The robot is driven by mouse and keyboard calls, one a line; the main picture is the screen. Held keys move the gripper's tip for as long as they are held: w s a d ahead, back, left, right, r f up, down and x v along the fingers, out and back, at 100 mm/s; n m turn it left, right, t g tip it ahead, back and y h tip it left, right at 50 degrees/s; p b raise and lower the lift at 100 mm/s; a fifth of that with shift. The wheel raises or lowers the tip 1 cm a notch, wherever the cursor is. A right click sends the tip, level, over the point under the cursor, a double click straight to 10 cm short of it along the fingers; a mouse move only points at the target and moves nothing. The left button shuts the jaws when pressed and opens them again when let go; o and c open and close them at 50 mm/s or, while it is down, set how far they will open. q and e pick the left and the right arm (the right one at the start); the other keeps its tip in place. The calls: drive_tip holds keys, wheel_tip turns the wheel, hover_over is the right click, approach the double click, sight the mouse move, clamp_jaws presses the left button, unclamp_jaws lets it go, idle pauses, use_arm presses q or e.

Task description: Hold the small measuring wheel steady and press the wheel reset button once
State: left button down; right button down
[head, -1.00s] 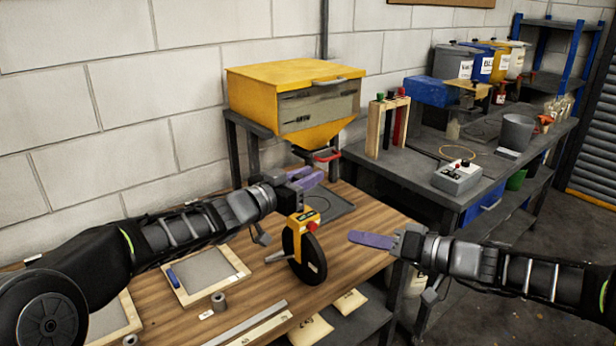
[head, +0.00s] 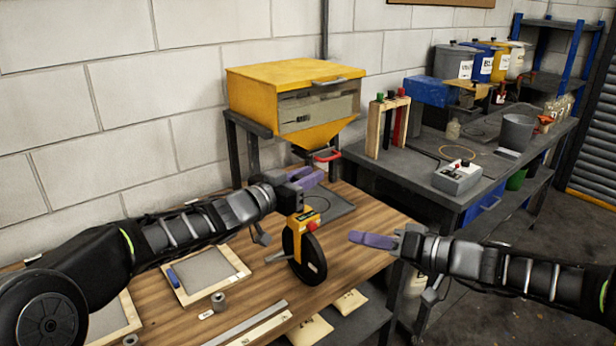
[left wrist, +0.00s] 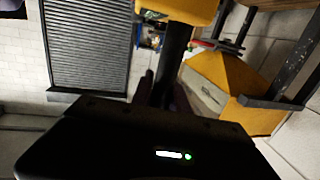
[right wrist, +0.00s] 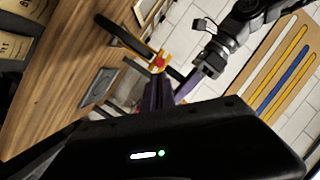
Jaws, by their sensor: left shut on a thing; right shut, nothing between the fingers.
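The small measuring wheel has a black wheel (head: 312,262), a yellow-orange housing (head: 298,228) and a red button (head: 312,226) on the housing's right side. It stands upright at the wooden table's right part. My left gripper (head: 308,180) is shut on its dark stem (left wrist: 176,58), above the housing. The housing also shows in the left wrist view (left wrist: 190,8). My right gripper (head: 352,238) is shut and empty, to the right of the button, with a gap between. In the right wrist view, the red button (right wrist: 159,62) shows beyond my right fingertips (right wrist: 155,80).
The wooden table (head: 225,322) holds framed panels (head: 203,272), a grey roll (head: 218,301) and long strips. A yellow hopper (head: 290,95) stands behind. A grey bench (head: 405,165) at the right carries a grey control box (head: 458,178).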

sight(312, 227)
drive_tip(key=shift+a, duration=0.1)
idle(0.5)
drive_tip(key=s+n+g, duration=0.1)
drive_tip(key=n+g, duration=0.1)
drive_tip(key=n, duration=0.1)
drive_tip(key=s+f+n+g, duration=0.1)
drive_tip(key=n+g, duration=0.1)
drive_tip(key=n, duration=0.2)
drive_tip(key=s+n+g, duration=0.1)
drive_tip(key=n+g, duration=0.1)
drive_tip(key=n, duration=0.1)
drive_tip(key=shift+a+f+h, duration=0.35)
drive_tip(key=shift+h, duration=0.05)
drive_tip(key=shift+a, duration=0.1)
drive_tip(key=w+a, duration=0.5)
drive_tip(key=w, duration=0.2)
drive_tip(key=shift+w+a, duration=0.1)
idle(1.8)
drive_tip(key=shift+w+a, duration=0.2)
drive_tip(key=shift+w, duration=0.05)
